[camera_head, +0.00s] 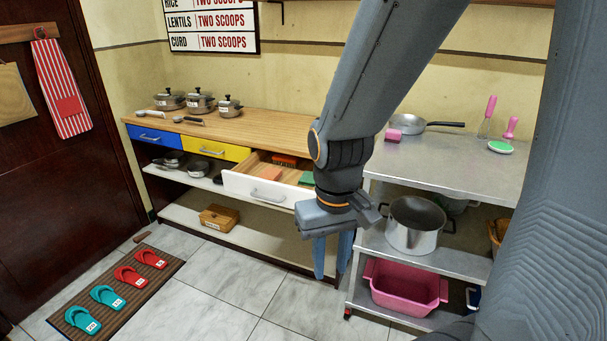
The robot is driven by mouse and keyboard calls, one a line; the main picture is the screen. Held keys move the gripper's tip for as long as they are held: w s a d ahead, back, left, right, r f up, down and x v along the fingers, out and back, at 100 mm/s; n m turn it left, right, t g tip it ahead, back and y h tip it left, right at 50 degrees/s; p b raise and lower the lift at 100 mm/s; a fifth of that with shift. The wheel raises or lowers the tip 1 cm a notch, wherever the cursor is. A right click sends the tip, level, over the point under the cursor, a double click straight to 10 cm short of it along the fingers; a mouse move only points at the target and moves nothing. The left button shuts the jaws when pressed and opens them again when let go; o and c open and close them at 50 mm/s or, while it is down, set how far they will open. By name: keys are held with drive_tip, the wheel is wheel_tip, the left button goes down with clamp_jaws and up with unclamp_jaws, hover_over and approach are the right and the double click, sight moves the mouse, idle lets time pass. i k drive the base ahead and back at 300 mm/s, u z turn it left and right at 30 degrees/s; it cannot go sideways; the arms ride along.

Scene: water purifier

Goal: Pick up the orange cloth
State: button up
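A folded orange cloth (271,173) lies inside the pulled-out white drawer (245,189) of the wooden counter. Another orange-red item (285,161) lies farther back in the same drawer, and its kind is hard to tell. My gripper (332,272) points down in front of the counter, to the right of the drawer and nearer to me. Its two bluish fingers look apart, with a gap between them and nothing seen in it. My gripper does not touch the orange cloth. My arm hides part of the drawer's right side.
A green item (307,178) lies at the drawer's right. A metal rack (455,165) to the right holds a large pot (414,225) and a pink tub (405,288). Pots stand on the counter (265,128). Slippers lie on a mat (155,270) at left. Tiled floor between is clear.

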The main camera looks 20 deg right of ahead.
sight(272, 173)
drive_tip(key=u, duration=0.45)
drive_tip(key=i, duration=0.6)
drive_tip(key=u, duration=0.4)
drive_tip(key=i, duration=1.25)
drive_tip(key=z, duration=0.6)
